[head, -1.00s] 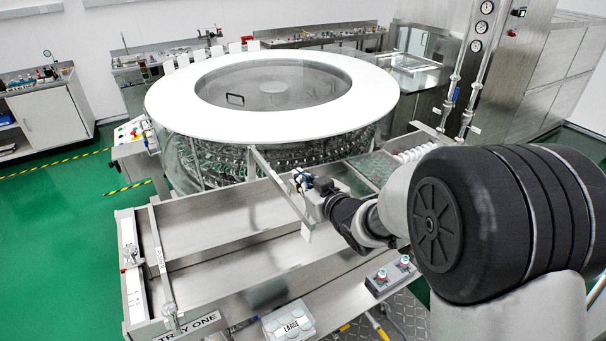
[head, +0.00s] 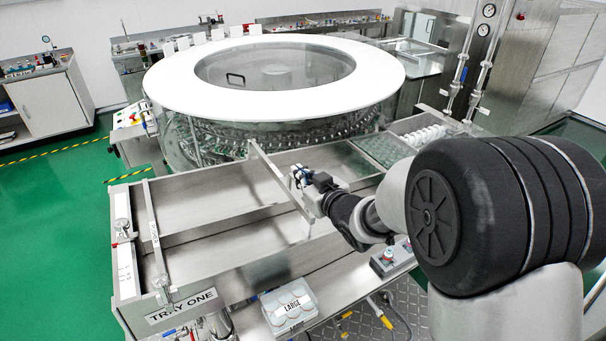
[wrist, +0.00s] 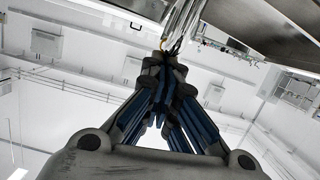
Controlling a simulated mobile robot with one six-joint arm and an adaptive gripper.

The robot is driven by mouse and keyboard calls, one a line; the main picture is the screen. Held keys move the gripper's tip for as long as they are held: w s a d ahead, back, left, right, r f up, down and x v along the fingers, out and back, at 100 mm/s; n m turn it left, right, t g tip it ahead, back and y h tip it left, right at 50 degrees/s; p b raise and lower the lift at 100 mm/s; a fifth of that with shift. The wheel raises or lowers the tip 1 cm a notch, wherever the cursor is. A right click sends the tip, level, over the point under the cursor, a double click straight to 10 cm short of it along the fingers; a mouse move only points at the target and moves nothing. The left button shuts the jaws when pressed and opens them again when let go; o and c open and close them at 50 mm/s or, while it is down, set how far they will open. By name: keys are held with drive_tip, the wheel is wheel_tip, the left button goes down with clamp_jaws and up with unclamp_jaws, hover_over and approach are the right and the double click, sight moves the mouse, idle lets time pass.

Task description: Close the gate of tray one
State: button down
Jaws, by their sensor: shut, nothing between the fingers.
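Tray one (head: 185,246) is the long steel tray in front of the round washer, with a TRAY ONE label on its near left end. A flat upright metal plate (head: 272,172), which looks like the gate, stands across the tray at a slant. My gripper (head: 300,176) is right beside the plate's right face. Its fingertips are too small there to tell whether they touch it. In the wrist view my gripper (wrist: 168,58) is shut with nothing between its fingers, and the plate cannot be made out.
The round washer (head: 175,84) with a white top rim stands behind the tray. A slim cross bar (head: 154,235) spans the tray's left end. Green floor lies free at left.

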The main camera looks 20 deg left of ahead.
sight(300, 202)
drive_tip(key=f+b, duration=0.2)
drive_tip(key=f, duration=0.1)
drive_tip(key=f+b, duration=0.2)
drive_tip(key=shift+s+a, duration=0.15)
drive_tip(key=shift+s, duration=0.1)
